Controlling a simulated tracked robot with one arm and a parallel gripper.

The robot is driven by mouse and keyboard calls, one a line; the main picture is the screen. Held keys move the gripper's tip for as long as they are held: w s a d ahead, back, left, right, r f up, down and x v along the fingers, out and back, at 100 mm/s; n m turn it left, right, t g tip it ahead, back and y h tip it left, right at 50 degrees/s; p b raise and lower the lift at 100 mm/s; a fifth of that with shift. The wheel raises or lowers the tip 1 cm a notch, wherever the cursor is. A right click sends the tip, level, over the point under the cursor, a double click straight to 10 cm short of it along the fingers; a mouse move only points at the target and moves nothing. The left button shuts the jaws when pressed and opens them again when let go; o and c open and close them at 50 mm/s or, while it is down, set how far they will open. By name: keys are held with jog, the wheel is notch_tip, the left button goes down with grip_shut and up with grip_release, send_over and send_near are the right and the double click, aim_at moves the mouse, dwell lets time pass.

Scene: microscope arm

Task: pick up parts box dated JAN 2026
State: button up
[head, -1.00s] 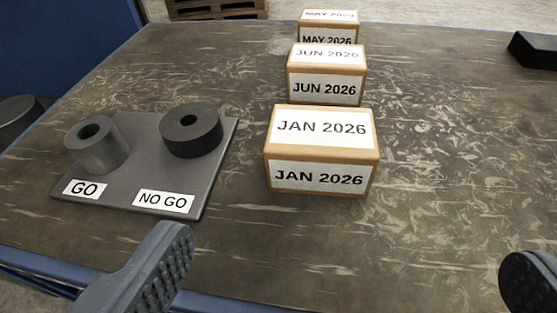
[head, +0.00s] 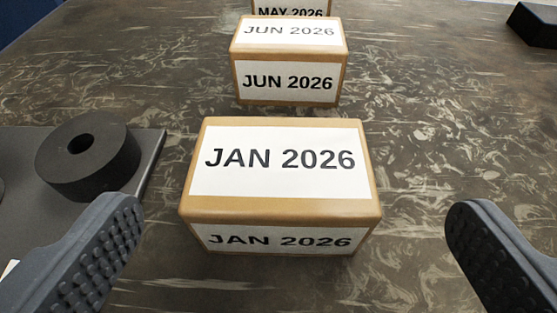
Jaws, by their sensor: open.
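The parts box dated JAN 2026 (head: 281,208) sits upright on the table in the middle of the head view. It is tan, with white date labels on its top and near face. My gripper (head: 290,225) is open and empty. Its left finger is at the lower left and its right finger at the lower right, with the box between them in the picture. Neither finger appears to touch the box. The fingers look nearer to the camera than the box.
Behind stands the JUN 2026 box (head: 289,55), then the MAY 2026 box (head: 291,10), partly cut off. A grey gauge plate (head: 149,150) with a dark ring (head: 88,160) lies left. A black block (head: 533,24) is far right. The table (head: 440,130) is clear right of the boxes.

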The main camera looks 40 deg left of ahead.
aim_at(283, 184)
jog(key=x, duration=0.4)
jog(key=shift+s+a+f, duration=0.1)
jog(key=shift+s+a, duration=0.05)
jog(key=c, duration=1.3)
